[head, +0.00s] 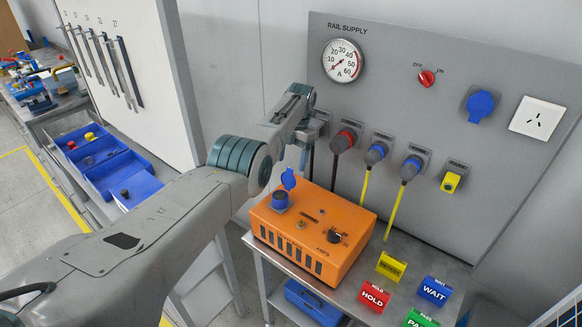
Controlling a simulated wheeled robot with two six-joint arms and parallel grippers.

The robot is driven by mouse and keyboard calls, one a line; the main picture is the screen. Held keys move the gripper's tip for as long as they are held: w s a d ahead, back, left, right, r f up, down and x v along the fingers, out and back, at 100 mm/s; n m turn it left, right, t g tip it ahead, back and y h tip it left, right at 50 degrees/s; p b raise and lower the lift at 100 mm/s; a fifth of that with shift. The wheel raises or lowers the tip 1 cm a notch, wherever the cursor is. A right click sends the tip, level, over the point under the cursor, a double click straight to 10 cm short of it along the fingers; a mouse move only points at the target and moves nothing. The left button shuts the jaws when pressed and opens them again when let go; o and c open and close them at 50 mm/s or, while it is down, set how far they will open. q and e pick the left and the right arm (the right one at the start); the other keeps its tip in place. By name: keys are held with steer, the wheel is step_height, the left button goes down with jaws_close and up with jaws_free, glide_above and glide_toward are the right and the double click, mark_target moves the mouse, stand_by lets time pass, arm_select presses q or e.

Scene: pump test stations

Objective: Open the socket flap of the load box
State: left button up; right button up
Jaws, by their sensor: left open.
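The load box (335,229) is an orange box with a vented front, standing on a grey bench. Its blue socket (280,200) is on the top at the left. The blue socket flap (288,178) stands up, tilted away from the socket, so it looks open. My left gripper (304,158) is open and points down just above and behind the flap, a little to its right. I cannot tell if a finger touches the flap. My left arm hides part of the wall behind. My right gripper is not in view.
The grey panel (455,60) behind carries a gauge (343,61), a red switch (427,78) and a row of plugs with hanging cables close to the gripper. Signs such as the red HOLD block (374,295) stand on the bench (392,262) at front right. Blue bins (105,160) are at left.

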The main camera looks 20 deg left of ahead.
arm_select(q)
steer(key=shift+b+v, duration=1.2)
steer(key=shift+v, duration=1.1)
steer(key=shift+f, duration=0.1)
